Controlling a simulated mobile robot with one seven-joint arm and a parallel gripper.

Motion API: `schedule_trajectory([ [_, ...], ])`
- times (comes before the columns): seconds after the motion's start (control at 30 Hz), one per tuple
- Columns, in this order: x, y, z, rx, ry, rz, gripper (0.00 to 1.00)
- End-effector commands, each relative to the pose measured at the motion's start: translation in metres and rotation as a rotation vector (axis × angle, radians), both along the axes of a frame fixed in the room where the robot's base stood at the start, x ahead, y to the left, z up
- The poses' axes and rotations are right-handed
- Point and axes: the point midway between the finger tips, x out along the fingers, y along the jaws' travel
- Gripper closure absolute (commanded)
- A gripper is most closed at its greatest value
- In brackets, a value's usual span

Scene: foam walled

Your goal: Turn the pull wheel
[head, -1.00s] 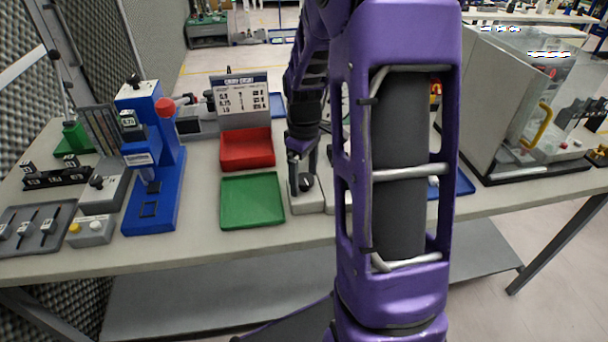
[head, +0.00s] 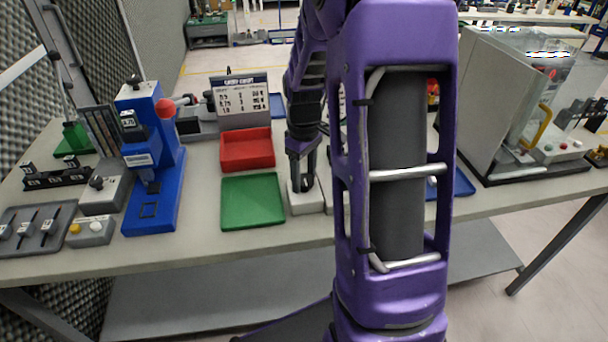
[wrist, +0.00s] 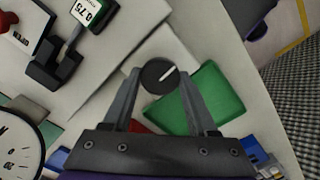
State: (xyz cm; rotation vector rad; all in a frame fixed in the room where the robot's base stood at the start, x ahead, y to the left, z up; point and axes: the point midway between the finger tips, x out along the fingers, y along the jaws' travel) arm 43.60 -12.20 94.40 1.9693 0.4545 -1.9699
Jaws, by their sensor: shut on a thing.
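A round dark knob with a white pointer line shows in the wrist view (wrist: 160,75), on top of a small white box (wrist: 185,52); I take it for the pull wheel. My gripper (wrist: 161,84) has one finger on each side of the knob and is shut on it. In the head view my gripper (head: 302,184) points down onto the white box (head: 307,203), just right of the green tray. The fingers hide the knob there.
The green tray (head: 252,201) and red tray (head: 246,150) lie close left of my gripper. A blue press (head: 150,190) with a red ball handle stands farther left. A chart board (head: 241,103) stands behind. A clear-sided cabinet (head: 500,110) is at right.

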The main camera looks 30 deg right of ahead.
Motion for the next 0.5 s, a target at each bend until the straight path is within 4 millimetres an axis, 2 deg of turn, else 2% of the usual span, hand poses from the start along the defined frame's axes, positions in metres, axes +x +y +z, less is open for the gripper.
schedule_trajectory([
  [0.5,0.0005,-0.0002,0.0011,0.0,0.0,-0.461,0.97],
])
